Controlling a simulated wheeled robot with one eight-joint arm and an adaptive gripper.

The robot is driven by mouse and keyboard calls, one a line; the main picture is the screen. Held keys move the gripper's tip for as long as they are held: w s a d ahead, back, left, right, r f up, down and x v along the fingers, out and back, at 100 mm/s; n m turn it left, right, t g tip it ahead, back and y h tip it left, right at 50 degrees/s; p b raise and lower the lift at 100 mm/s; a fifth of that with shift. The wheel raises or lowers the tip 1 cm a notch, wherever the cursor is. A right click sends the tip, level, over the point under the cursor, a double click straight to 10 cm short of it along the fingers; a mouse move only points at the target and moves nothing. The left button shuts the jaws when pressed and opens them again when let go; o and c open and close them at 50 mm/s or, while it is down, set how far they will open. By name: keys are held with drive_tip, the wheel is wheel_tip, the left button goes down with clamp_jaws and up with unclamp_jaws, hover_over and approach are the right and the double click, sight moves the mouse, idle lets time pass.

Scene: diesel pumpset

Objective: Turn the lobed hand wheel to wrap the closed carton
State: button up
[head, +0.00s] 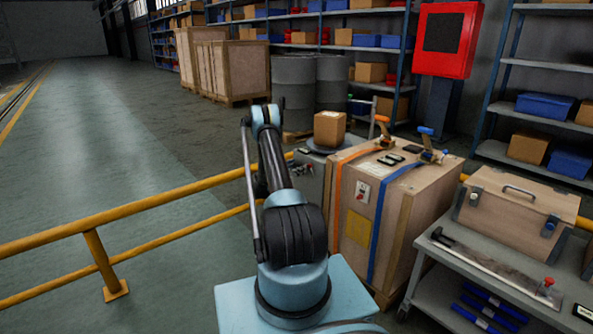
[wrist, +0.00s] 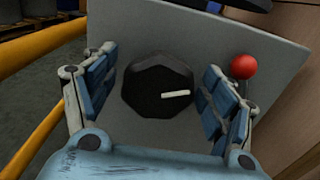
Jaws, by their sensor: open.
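The lobed hand wheel (wrist: 150,88) is black with a white bar mark, set on a grey panel (wrist: 110,125) in the wrist view. The mark points to the right. My gripper (wrist: 152,92) is open, with one blue-padded finger on each side of the wheel. The right finger is near the wheel's edge; I cannot tell whether it touches. The closed carton (head: 329,128) is a small brown box on a round dark turntable (head: 325,147) in the head view. My arm hides the gripper and the hand wheel in the head view.
A red ball knob (wrist: 243,66) stands right of the wheel, close to my right finger. A yellow rail (head: 150,198) runs at the left. A large strapped wooden crate (head: 410,215) stands right of my arm. A grey cart (head: 480,262) is farther right. Open floor lies at the left.

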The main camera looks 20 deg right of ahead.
drive_tip(key=c, duration=1)
drive_tip(key=shift+a, duration=0.15)
drive_tip(key=shift+c, duration=0.2)
drive_tip(key=shift+m, duration=0.3)
drive_tip(key=m, duration=0.5)
drive_tip(key=shift+s+d+f, duration=0.1)
drive_tip(key=shift+s+d, duration=0.1)
drive_tip(key=shift+d, duration=0.05)
drive_tip(key=m, duration=0.4)
drive_tip(key=shift+s, duration=0.1)
drive_tip(key=shift+s+d+f+m, duration=0.1)
drive_tip(key=shift+s+f+m, duration=0.05)
drive_tip(key=shift+m, duration=1.45)
